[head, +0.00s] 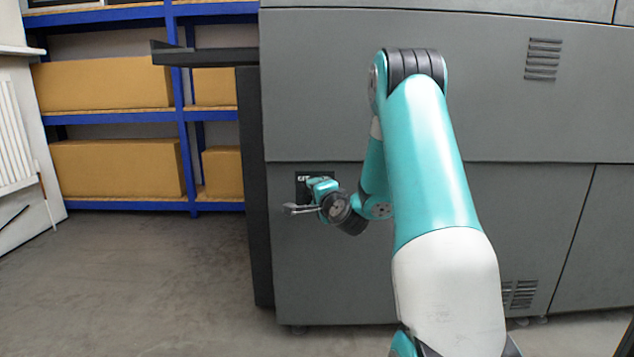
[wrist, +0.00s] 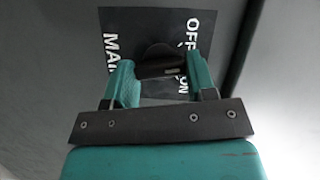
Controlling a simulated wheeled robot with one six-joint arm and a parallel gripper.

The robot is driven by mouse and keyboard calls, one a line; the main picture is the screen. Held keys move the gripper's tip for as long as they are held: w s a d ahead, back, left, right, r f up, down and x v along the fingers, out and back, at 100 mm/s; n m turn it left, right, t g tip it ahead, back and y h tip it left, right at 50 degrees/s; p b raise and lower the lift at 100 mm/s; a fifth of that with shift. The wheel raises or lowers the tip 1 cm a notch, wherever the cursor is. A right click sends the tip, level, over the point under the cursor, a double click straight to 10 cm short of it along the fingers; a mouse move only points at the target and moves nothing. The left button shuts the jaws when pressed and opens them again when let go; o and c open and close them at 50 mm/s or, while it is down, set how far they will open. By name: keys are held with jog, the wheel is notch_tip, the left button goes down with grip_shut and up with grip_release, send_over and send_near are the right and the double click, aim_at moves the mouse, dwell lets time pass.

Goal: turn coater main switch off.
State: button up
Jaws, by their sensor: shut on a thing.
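The coater (head: 330,90) is a large grey cabinet filling the middle and right of the head view. Its main switch plate (wrist: 118,20) is black with white lettering: MAIN at left, OFF at upper right and ON at lower right in the wrist view. A dark knob (wrist: 158,53) sits on the plate, with its grip bar lying roughly across the wrist picture. My gripper (wrist: 161,72) is shut on this knob, one teal finger at each side. In the head view my gripper (head: 318,184) is at the plate. Which label the knob points to is unclear.
Blue shelving (head: 185,140) with cardboard boxes (head: 115,168) stands at the back left. A dark ledge (head: 205,57) and upright panel (head: 254,190) project at the coater's left side. A white radiator (head: 14,135) is at far left. The floor (head: 150,280) at left is clear.

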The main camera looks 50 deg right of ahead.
jog(key=n+g+p, duration=0.1)
jog(key=n+p, duration=0.1)
jog(key=p, duration=0.3)
jog(key=n+g+p, duration=0.2)
jog(key=n+p, duration=0.1)
jog(key=p, duration=0.3)
jog(key=shift+w+a+r, duration=0.1)
jog(key=shift+a+r, duration=0.05)
jog(key=o, duration=0.9)
jog(key=shift+o, duration=0.2)
